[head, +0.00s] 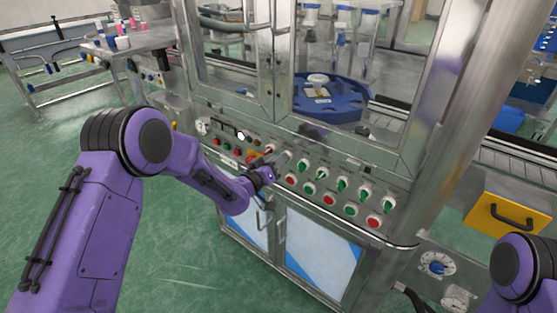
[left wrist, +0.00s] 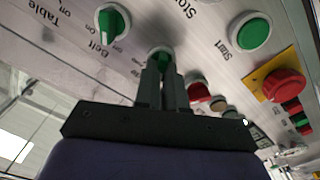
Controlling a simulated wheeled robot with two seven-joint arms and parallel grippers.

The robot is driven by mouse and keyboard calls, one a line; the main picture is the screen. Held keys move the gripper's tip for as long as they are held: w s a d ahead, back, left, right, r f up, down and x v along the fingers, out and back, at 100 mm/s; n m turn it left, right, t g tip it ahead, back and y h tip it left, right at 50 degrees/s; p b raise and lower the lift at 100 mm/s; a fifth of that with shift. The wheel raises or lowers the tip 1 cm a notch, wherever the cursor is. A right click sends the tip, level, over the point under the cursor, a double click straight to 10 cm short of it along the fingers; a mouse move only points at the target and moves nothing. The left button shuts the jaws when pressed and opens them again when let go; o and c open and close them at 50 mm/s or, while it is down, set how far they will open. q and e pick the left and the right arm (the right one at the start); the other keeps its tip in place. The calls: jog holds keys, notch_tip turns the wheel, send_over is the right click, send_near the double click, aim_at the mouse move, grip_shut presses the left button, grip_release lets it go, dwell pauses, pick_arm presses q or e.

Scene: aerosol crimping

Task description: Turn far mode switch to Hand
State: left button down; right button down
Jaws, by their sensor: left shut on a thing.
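My left gripper (head: 281,159) reaches the control panel on the front of the machine. In the left wrist view its two fingers (left wrist: 161,82) are shut on a green-handled rotary switch (left wrist: 160,58). The fingers hide part of the handle, and no label for this switch can be read, so its setting cannot be told. In the head view the gripper covers this switch. My right gripper is out of view; only part of my right arm shows at the lower right.
Beside the held switch are another green rotary switch (left wrist: 112,22), a green Start button (left wrist: 250,32) and a red button on a yellow plate (left wrist: 283,86). More buttons and switches line the panel (head: 407,186). A blue turntable (head: 330,100) stands behind the machine's frame.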

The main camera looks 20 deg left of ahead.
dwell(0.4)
pick_arm(q)
jog(key=c, duration=1.2)
grip_release()
jog(key=b+v, duration=0.1)
jog(key=v, duration=0.9)
jog(key=shift+s+a+b, duration=0.1)
jog(key=shift+s+b, duration=0.15)
jog(key=shift+b, duration=0.15)
